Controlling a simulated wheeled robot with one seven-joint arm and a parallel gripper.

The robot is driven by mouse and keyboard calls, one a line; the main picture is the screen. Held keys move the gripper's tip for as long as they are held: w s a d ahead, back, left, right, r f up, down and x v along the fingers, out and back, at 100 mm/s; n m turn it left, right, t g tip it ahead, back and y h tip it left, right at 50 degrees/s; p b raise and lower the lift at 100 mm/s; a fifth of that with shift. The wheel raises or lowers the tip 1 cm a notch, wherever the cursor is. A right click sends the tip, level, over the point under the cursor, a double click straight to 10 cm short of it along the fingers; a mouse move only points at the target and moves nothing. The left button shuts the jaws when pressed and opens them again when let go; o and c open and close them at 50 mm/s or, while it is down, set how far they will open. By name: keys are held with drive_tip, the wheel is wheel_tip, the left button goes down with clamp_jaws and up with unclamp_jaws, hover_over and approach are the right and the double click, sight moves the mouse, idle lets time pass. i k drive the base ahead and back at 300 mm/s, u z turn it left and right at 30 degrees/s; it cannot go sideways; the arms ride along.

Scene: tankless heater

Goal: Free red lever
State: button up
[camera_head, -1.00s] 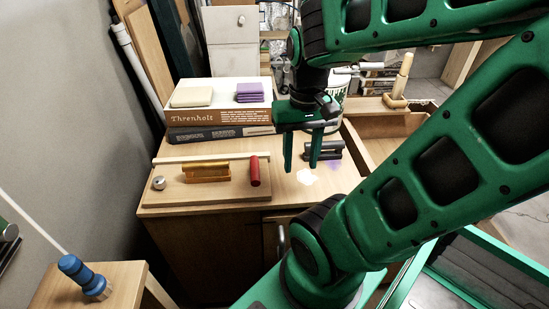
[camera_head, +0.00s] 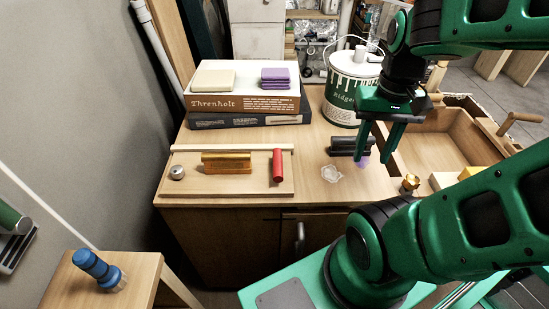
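The red lever (camera_head: 278,166) is a short red bar at the right end of a wooden board (camera_head: 225,187) on the cabinet top. It stands close to the board's raised back strip, and I cannot tell how it is fastened. A yellow block-like piece (camera_head: 227,163) and a small grey metal knob (camera_head: 177,172) are on the same board to its left. My green gripper (camera_head: 373,161) is open, its fingers pointing down, well to the right of the lever.
Two stacked books (camera_head: 245,103) with cream and purple blocks stand behind the board. A paint can (camera_head: 352,88) stands behind my gripper. An open wooden drawer or box (camera_head: 442,147) is at right.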

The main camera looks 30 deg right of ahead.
sight(277, 169)
drive_tip(key=z, duration=0.6)
drive_tip(key=k, duration=1.4)
drive_tip(key=u, duration=0.35)
drive_tip(key=i, duration=1.05)
